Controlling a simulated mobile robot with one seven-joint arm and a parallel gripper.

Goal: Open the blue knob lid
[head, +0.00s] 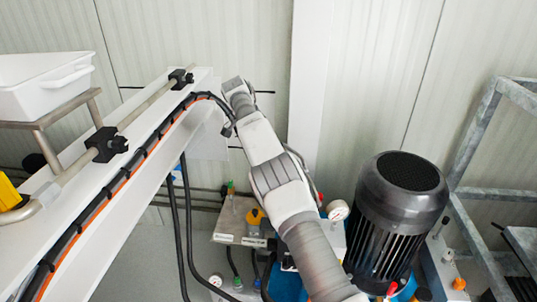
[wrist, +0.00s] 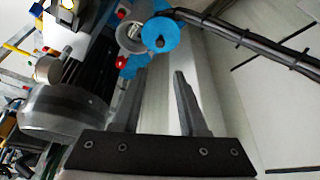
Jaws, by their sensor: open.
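A round blue part with a dark centre (wrist: 160,33), which looks like the blue knob lid, is at the top middle of the wrist view, against a grey round fitting. I cannot tell whether it is open or shut. My gripper (wrist: 158,80) is open and empty. Its two fingers point up the picture toward the blue part, with a visible gap between them and it. In the head view my arm covers much of the pump area, and the fingers cannot be made out. Blue pump parts (head: 284,284) show beside the arm there; the knob is not clearly seen.
A large black motor (head: 400,200) stands right of my arm. A white beam with cables (head: 130,185) runs along the left, with a white bin (head: 45,82) beyond it. A metal frame (head: 478,125) is at the right. Black hoses (wrist: 250,42) cross the wrist view's upper right.

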